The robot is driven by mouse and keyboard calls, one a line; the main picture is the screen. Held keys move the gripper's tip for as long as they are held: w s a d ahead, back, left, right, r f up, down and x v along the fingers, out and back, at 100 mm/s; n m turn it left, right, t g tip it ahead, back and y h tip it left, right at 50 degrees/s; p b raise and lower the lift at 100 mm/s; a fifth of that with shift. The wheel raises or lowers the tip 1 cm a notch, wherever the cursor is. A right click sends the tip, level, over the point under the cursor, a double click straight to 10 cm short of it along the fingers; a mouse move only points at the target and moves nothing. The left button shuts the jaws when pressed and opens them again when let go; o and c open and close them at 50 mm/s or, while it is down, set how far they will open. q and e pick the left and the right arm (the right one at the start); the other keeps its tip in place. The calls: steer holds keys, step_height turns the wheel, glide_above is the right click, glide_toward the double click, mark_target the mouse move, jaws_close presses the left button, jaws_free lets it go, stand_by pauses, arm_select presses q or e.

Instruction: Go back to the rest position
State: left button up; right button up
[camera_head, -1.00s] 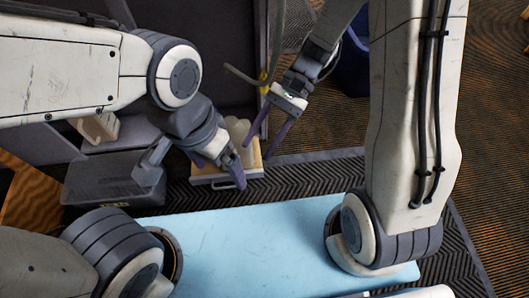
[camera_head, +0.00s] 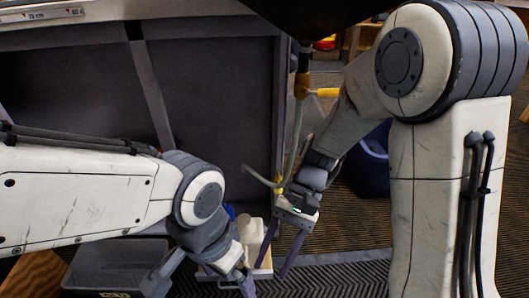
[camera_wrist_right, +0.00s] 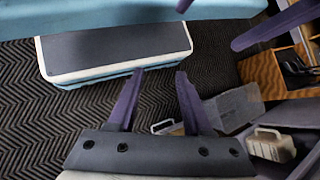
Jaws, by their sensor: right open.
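My right gripper (camera_head: 279,248) hangs at the centre of the head view with its two purple fingers apart and nothing between them. In the right wrist view the same gripper (camera_wrist_right: 158,100) is open and empty above the dark patterned floor mat. My left gripper (camera_head: 228,281) is low in the head view, left of the right one. Its purple fingers look spread, and its tips are near the bottom edge. Purple fingers also show at the top of the right wrist view (camera_wrist_right: 275,24). Neither gripper visibly holds anything.
A small tray (camera_head: 208,272) with pale containers (camera_head: 250,236) stands behind the grippers. A grey bin (camera_head: 110,262) is at lower left and a dark blue bin (camera_head: 368,170) at right. A hose with yellow fittings (camera_head: 303,86) hangs near my right gripper.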

steer(key=s+r+n+t+h+p, duration=0.1)
steer(key=r+n+t+p, duration=0.1)
steer(key=r+p, duration=1.3)
steer(key=s+r+n+t+h+p, duration=0.1)
steer(key=r+n+p, duration=0.4)
steer(key=r+p, duration=1.1)
steer(key=s+d+r+n+t+h+p, duration=0.1)
steer(key=s+r+n+t+h+p, duration=0.1)
steer(key=r+p, duration=1.3)
step_height(320, 180, up, 5)
steer(key=shift+s+f+n+t, duration=0.1)
steer(key=shift+s+n+t, duration=0.55)
steer(key=shift+t, duration=0.45)
